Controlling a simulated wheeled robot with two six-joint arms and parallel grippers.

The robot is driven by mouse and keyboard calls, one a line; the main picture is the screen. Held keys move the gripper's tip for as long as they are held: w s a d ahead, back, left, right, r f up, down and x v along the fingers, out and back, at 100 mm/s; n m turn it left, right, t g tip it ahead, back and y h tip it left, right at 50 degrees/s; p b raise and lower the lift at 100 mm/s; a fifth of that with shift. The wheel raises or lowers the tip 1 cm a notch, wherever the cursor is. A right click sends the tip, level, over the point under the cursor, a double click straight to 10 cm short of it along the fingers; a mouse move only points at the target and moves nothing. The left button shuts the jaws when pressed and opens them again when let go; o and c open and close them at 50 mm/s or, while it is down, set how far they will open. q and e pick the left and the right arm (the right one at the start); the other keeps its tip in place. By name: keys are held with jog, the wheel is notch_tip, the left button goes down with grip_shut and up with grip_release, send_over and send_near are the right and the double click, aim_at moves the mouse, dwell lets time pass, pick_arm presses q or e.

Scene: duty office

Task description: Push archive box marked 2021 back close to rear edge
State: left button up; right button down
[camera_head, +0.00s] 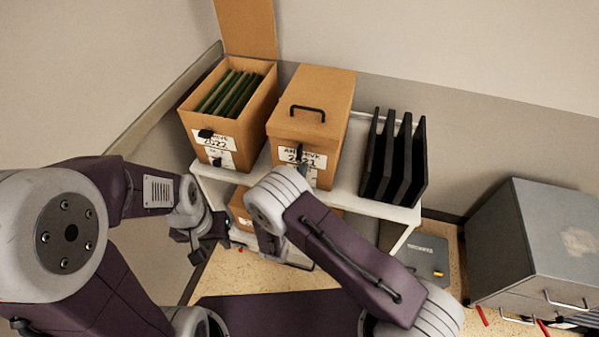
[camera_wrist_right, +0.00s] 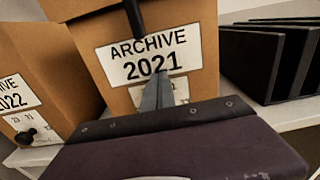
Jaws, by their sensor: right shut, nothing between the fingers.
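The archive box marked 2021 (camera_head: 312,97) is a closed brown carton with a black lid handle. It stands on a white shelf unit (camera_head: 378,207), and its front label (camera_wrist_right: 150,55) faces me in the right wrist view. My right gripper (camera_wrist_right: 158,88) is shut and empty, its fingertips in front of the label's lower part. I cannot tell whether they touch the box. My right arm hides most of that gripper in the head view. My left gripper (camera_head: 208,238) is low at the left, in front of the shelf unit and apart from the 2021 box; its jaw opening is unclear.
An open box marked 2022 (camera_head: 222,147), holding green folders, stands left of the 2021 box. Black upright dividers (camera_head: 392,160) stand to its right. Behind is the wall. A grey cabinet (camera_head: 535,240) stands at the far right.

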aim_at(307, 159)
pick_arm(q)
jog(key=shift+s, duration=0.15)
pick_arm(e)
jog(key=shift+s+r, duration=0.1)
jog(key=shift+s, duration=0.05)
